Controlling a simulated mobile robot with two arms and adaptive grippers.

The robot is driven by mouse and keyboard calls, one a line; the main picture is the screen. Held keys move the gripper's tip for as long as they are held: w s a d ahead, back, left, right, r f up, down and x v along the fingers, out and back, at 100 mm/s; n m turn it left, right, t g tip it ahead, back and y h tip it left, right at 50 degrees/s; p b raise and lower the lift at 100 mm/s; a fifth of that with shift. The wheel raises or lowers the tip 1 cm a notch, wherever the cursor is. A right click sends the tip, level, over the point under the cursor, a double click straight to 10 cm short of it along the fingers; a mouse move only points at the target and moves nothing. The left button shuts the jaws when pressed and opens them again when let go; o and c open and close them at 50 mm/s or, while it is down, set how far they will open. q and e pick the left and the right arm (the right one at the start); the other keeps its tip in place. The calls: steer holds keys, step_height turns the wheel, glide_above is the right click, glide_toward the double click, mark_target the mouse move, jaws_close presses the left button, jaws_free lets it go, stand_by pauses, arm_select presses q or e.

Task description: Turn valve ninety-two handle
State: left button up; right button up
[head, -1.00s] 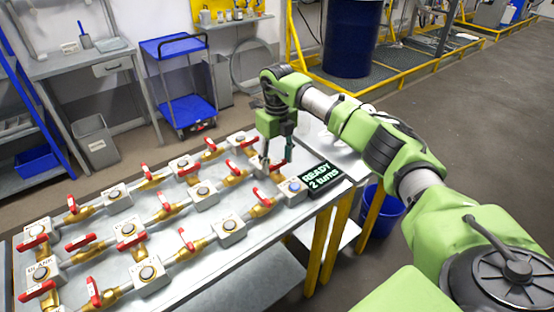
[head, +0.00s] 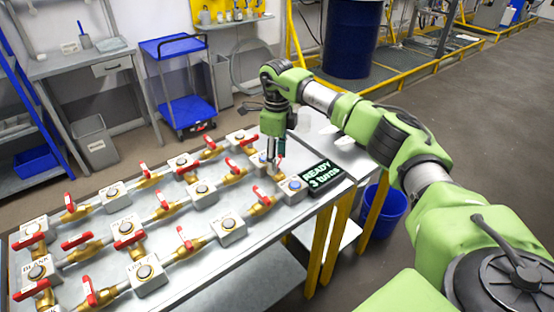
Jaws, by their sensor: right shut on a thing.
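Several brass valves with red handles stand in rows on a grey metal table (head: 215,270). My right gripper (head: 272,168) points down at the right end of the rows and is shut on a red valve handle (head: 281,148), which it partly hides. I cannot read a label on that valve. A block with a blue button (head: 294,184) sits just in front of the gripper. My left gripper does not show.
Other red handles, such as one nearby (head: 256,195), stand close to the gripper on its left. A blue bin (head: 385,212) is on the floor right of the table. A blue cart (head: 185,90) stands behind. The floor at right is clear.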

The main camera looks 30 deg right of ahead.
steer(key=n, duration=0.5)
steer(key=shift+n+b, duration=0.3)
steer(key=shift+b, duration=0.1)
steer(key=n, duration=0.5)
steer(key=shift+n, duration=0.6)
steer(key=o, duration=1.1)
step_height(320, 180, up, 12)
steer(key=shift+r, duration=0.1)
